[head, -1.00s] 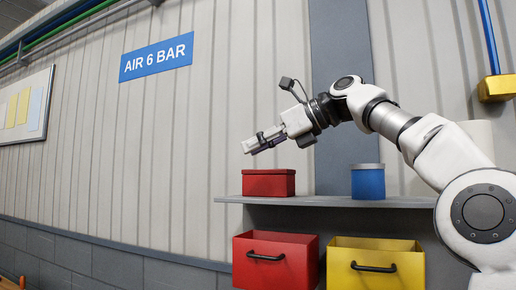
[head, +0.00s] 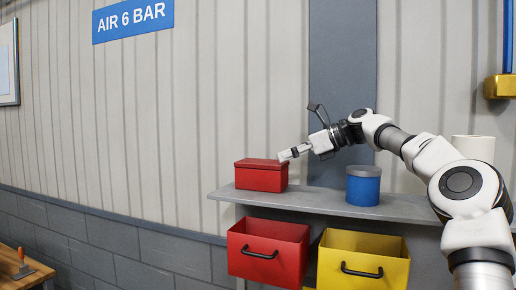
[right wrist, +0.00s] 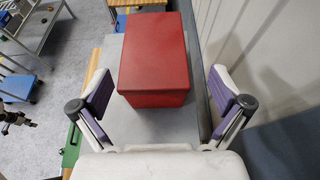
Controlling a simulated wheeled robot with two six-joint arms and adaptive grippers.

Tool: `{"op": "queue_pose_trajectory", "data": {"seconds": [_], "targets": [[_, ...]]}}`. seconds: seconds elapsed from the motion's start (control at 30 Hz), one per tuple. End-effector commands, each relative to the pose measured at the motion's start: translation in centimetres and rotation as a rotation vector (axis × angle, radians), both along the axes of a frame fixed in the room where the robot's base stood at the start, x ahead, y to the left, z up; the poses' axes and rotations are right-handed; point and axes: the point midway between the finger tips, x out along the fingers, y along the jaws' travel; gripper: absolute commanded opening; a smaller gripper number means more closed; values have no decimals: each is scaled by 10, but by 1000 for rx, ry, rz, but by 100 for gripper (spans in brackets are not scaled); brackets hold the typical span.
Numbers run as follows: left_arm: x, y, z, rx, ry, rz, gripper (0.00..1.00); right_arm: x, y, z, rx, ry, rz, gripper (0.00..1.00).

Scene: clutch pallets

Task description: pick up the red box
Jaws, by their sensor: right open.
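The red box (head: 261,176), with a lid, sits on the left part of the grey shelf (head: 330,204). It also shows in the right wrist view (right wrist: 154,60), ahead of and between the two spread fingers. My right gripper (head: 282,156) is at the upper right edge of the box in the head view. In the right wrist view my right gripper (right wrist: 160,105) is open and empty, with a finger on each side of the near end of the box. I cannot tell whether a finger touches it. My left gripper is not in view.
A blue round tin (head: 363,188) stands on the shelf to the right of the box, and a white cylinder (head: 473,148) stands farther right. Below hang a red bin (head: 267,255) and a yellow bin (head: 362,265). The wall (head: 200,120) is close behind.

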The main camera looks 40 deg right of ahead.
Motion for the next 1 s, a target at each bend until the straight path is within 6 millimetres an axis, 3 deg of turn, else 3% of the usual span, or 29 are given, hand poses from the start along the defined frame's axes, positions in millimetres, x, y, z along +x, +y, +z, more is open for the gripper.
{"op": "queue_pose_trajectory", "data": {"seconds": [0.5, 0.73, 0.9, 0.97, 1.0], "targets": [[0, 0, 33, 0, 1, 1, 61, 61, 32, -29, -1, 3, 2, 100], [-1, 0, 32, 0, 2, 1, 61, 63, 33, -32, 0, 1, 1, 100], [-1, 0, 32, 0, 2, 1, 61, 63, 33, -32, 0, 1, 1, 41], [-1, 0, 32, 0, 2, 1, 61, 63, 33, -32, 0, 1, 1, 41], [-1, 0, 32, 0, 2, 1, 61, 63, 33, -31, 0, 0, 0, 34]]}}
